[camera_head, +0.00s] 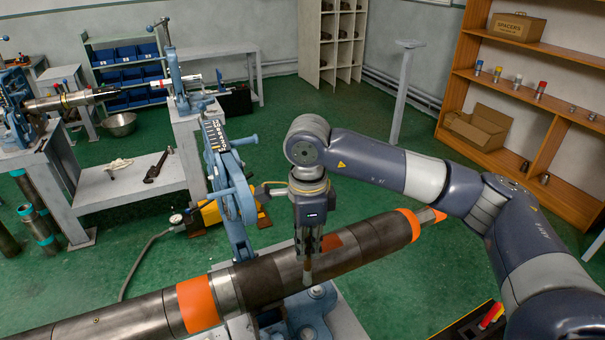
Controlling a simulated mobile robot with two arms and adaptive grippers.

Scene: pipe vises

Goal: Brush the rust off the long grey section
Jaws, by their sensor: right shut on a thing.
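A long dark pipe (365,247) lies slantwise across the lower part of the view, with orange bands (197,304) on it. Its long grey section runs from the middle of the picture towards the orange end band (411,223). A reddish-brown patch (332,242) shows on its upper side, partly behind my gripper. My right gripper (307,254) points down over this section, shut on a thin brush (307,272). The brush tip is at the pipe's near side; I cannot tell whether it touches. My left gripper is not in view.
A blue vise (232,190) stands upright behind the pipe, with a blue-grey base (307,316) below it. A second bench with a pipe and vises (180,90) is at the left. Wooden shelves (520,90) stand at the right. Green floor lies open behind the pipe.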

